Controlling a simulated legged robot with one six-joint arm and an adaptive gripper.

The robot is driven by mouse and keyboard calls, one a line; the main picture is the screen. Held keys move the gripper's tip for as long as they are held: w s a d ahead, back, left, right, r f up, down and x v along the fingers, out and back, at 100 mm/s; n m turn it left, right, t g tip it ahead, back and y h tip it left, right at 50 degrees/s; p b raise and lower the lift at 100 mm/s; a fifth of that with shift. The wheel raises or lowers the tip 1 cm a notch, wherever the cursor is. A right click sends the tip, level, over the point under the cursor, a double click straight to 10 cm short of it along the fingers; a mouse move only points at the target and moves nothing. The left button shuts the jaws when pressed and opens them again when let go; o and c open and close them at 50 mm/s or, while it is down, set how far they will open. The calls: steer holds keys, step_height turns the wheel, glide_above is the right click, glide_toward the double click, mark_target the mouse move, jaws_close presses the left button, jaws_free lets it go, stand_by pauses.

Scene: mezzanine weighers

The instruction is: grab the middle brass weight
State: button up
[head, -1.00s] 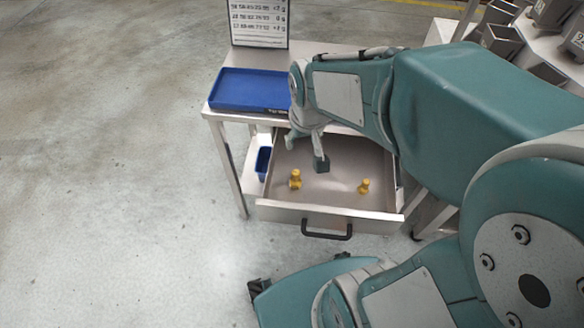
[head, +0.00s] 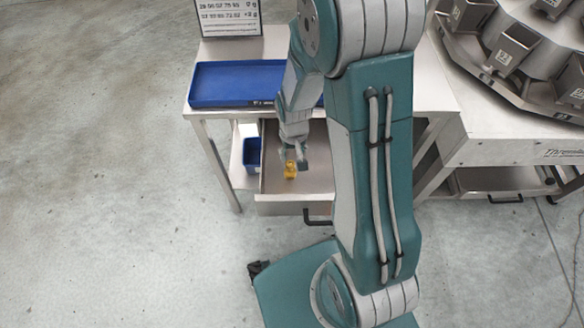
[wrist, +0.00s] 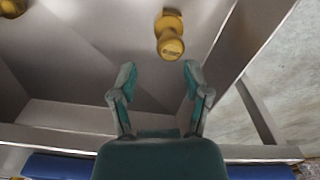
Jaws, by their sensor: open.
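A brass weight (head: 291,171) stands in the left part of the open drawer (head: 284,197). It also shows in the wrist view (wrist: 170,36), with a rounded knob and a small marked label. My gripper (head: 293,158) is at the left weight in the head view. In the wrist view, my gripper (wrist: 158,72) is open and empty, its two fingers apart, with the weight just beyond the fingertips, nearer the right finger. A second brass weight (wrist: 12,7) is cut off at the wrist view's top left. My arm hides the drawer's right side in the head view; I cannot tell which weight is the middle one.
A blue tray (head: 232,84) lies on the metal table (head: 190,112) above the drawer, with a sign (head: 229,17) behind it. A small blue bin (head: 252,154) is left of the drawer. A multi-bucket weigher (head: 500,55) stands at right. The left floor is clear.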

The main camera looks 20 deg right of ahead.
mark_target(289, 163)
steer(key=shift+s+a+f, duration=0.1)
steer(key=shift+a+f, duration=0.2)
steer(key=shift+f, duration=0.35)
steer(key=f, duration=0.1)
steer(key=a+f, duration=0.1)
steer(key=f, duration=0.1)
steer(key=shift+s+f, duration=0.15)
steer(key=shift+f, duration=0.15)
steer(key=shift+d+f, duration=0.1)
steer(key=shift+f, duration=0.25)
steer(key=shift+d+f, duration=0.15)
steer(key=shift+d, duration=0.1)
jaws_close()
steer(key=shift+a, duration=0.2)
